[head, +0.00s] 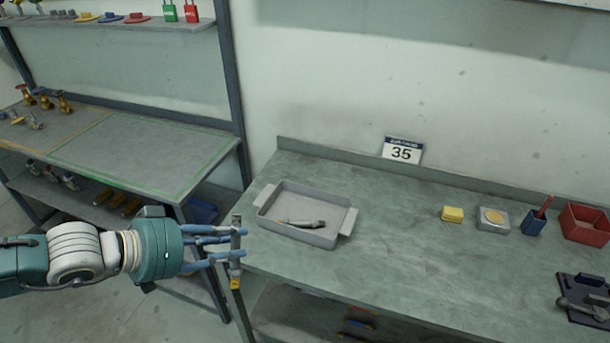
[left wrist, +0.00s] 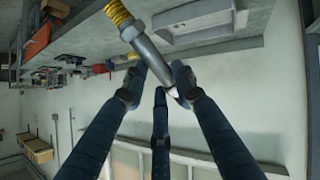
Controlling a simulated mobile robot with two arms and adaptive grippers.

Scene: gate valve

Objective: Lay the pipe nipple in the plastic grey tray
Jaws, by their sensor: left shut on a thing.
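The plastic grey tray (head: 345,222) sits on the left part of the workbench, with a handle at each end. A small elongated grey piece with a darker, orange-tinged end (head: 303,223) lies in it. My left gripper (head: 238,244) is shut on the pipe nipple (head: 236,262), a grey tube with a yellow threaded end. It holds the nipple roughly upright, yellow end down, left of the tray and by the bench's left edge. In the left wrist view, the fingers close around the nipple (left wrist: 150,52), with the tray (left wrist: 200,22) beyond. My right gripper is out of view.
The workbench (head: 400,270) is clear right of the tray. Farther right stand a yellow block (head: 452,214), a small tin (head: 493,219), a blue cup (head: 533,226) and a red bin (head: 585,223). Another bench (head: 140,155) with valves stands at the left, a gap between them.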

